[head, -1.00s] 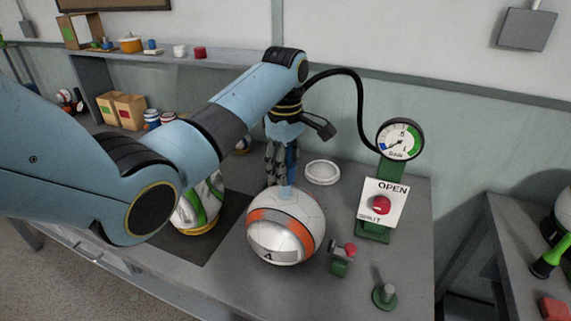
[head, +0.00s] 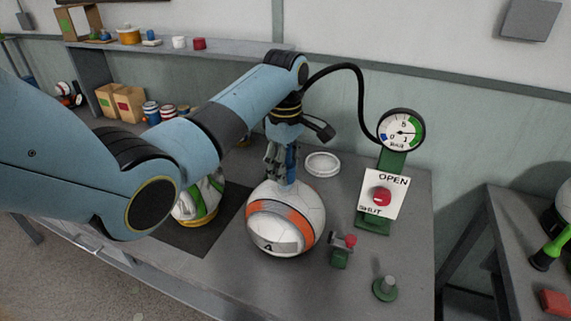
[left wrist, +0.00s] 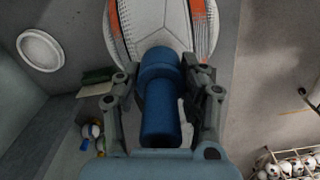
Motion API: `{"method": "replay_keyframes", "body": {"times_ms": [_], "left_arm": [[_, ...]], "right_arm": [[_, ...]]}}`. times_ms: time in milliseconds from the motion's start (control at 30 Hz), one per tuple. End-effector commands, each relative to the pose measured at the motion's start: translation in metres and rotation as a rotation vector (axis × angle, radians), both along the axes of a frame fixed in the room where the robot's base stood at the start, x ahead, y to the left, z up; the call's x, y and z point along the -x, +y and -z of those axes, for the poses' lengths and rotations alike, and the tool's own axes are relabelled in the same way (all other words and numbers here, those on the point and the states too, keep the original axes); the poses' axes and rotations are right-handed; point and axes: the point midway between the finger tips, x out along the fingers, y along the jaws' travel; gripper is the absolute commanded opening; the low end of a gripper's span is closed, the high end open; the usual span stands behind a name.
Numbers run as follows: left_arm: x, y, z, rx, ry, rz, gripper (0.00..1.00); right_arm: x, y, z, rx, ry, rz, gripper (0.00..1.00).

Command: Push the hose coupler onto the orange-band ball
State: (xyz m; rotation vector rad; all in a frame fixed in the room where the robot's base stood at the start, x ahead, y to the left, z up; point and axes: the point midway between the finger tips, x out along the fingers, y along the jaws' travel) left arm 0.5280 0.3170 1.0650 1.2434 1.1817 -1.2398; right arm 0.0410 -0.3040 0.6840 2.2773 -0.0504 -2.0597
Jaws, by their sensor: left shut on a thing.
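The orange-band ball (head: 303,222) sits on the bench, white with an orange band and a dark mark on its front. My left gripper (head: 281,163) points down above it and is shut on the blue hose coupler (head: 291,166). The coupler's lower end meets the top of the ball, and the fingers partly hide it in the head view. In the left wrist view the blue coupler (left wrist: 160,90) lies between the two fingers, its far end against the ball (left wrist: 165,25). The joint itself is hidden. My right gripper is out of view.
A pressure gauge (head: 402,130) stands above an OPEN/SHUT plate (head: 395,184) with a red knob (head: 382,195). A small green fitting with a red knob (head: 341,251) and a green post (head: 386,288) stand at right. A white ring (head: 322,164) lies behind. A green-striped ball (head: 207,197) sits left.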

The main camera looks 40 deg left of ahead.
Motion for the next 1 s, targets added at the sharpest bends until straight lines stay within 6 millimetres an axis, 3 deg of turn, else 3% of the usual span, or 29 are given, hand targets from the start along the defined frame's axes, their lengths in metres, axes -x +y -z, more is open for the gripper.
{"method": "replay_keyframes", "body": {"times_ms": [167,200,400,733,1000], "left_arm": [[0.000,0.000,0.005,0.000,0.000,0.000,0.09],[0.000,0.000,0.005,0.000,0.000,0.000,0.43],[0.000,0.000,0.005,0.000,0.000,0.000,0.69],[0.000,0.000,0.000,0.000,-0.001,0.000,0.69],[-0.001,0.000,-0.045,-0.001,-0.003,-0.001,0.69]], "right_arm": [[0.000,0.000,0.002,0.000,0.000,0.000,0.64],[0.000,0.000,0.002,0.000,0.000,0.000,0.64],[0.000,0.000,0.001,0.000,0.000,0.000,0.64],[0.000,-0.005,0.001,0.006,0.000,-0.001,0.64],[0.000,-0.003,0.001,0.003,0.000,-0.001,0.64]]}}
